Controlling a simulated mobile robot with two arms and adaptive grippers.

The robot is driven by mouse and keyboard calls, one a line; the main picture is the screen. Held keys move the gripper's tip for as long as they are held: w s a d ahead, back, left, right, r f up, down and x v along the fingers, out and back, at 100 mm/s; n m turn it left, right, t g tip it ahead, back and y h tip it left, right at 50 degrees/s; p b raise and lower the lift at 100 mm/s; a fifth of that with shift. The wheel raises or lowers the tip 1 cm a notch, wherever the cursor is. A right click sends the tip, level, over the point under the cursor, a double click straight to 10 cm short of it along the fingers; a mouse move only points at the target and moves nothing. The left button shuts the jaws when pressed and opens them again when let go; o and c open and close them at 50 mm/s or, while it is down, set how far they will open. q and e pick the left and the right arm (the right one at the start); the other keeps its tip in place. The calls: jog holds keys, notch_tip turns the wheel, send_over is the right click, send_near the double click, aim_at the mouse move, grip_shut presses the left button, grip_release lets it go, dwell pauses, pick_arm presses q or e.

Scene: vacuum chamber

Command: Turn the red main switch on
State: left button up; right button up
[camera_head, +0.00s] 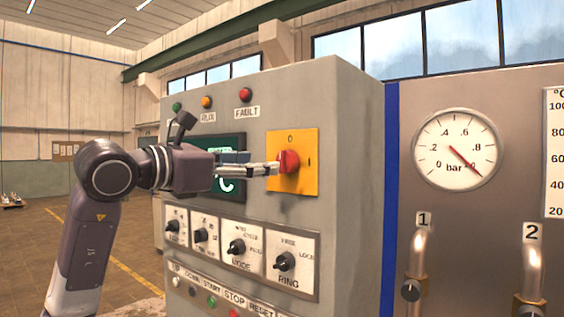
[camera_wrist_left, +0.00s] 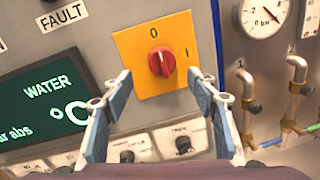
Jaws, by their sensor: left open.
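The red main switch (camera_head: 289,161) is a round knob on a yellow plate (camera_head: 306,146) on the front of the grey cabinet. The plate has a 0 at the top and an I at the right. In the left wrist view the red knob (camera_wrist_left: 161,62) has its grip ridge roughly upright, toward the 0. My left gripper (camera_head: 273,169) reaches in from the left, its fingertips close to the knob. In the left wrist view its fingers (camera_wrist_left: 159,82) are spread wide, one to each side and below the knob, with nothing between them. Contact cannot be told. My right gripper is not visible.
The grey cabinet (camera_head: 345,130) also carries a green-lit display (camera_wrist_left: 45,105), several black rotary knobs (camera_head: 237,247) below the switch, and lamps above. To the right are a bar gauge (camera_head: 455,148) and pipes with valves (camera_head: 418,265). Open floor (camera_head: 125,255) lies left.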

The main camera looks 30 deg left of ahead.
aim_at(285, 162)
pick_arm(q)
jog(key=w+d+p, duration=0.1)
jog(key=w+p, duration=0.1)
jog(key=w, duration=0.4)
jog(key=shift+w+d, duration=0.25)
jog(key=shift+w, duration=0.1)
jog(key=c, duration=1.2)
